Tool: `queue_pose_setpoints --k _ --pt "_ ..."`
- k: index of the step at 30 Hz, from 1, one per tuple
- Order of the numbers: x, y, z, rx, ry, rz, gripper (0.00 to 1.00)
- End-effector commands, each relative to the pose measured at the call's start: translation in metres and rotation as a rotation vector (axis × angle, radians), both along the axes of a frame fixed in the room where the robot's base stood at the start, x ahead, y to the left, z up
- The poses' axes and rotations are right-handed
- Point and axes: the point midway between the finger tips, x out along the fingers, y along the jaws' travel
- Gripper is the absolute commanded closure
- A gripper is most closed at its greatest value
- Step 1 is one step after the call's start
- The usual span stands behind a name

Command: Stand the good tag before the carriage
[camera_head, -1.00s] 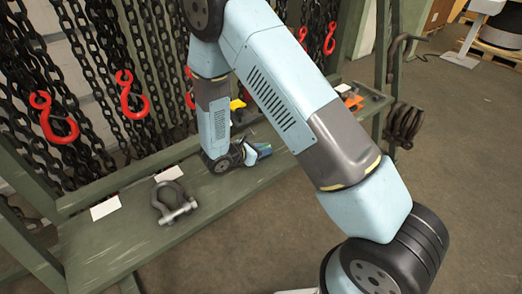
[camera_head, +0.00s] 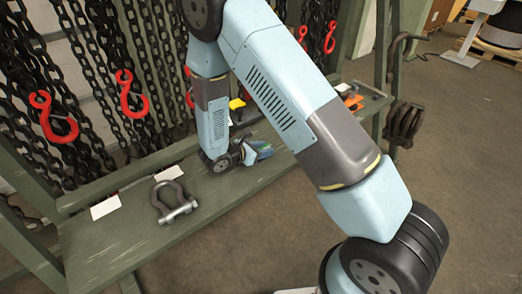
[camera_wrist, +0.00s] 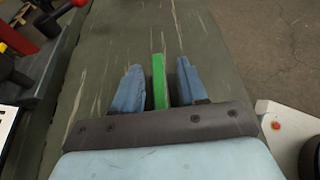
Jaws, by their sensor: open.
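My gripper (camera_head: 262,153) is low over the green bench. In the wrist view my gripper (camera_wrist: 158,68) shows two blue fingers standing apart. A narrow green strip (camera_wrist: 158,82), perhaps the edge of a tag, lies between them with a gap on each side. I cannot tell whether it is the good tag. In the head view my arm and fingers hide most of that spot. I cannot clearly pick out the carriage; an orange and black item (camera_head: 351,102) sits at the bench's right end, and a yellow piece (camera_head: 237,103) shows behind my forearm.
The green bench (camera_head: 150,238) carries a grey shackle (camera_head: 172,203) and two white cards, one at the left (camera_head: 105,207) and one behind the shackle (camera_head: 168,173). Black chains with red hooks (camera_head: 132,93) hang behind. The bench is bare between shackle and gripper.

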Motion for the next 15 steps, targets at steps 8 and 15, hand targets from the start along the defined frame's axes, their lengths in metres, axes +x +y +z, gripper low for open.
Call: queue_pose_setpoints --k 8,15 --pt "-0.024 0.038 0.018 0.002 -0.002 0.004 0.58" --pt "-0.047 0.070 0.035 0.002 -0.001 0.002 0.58"
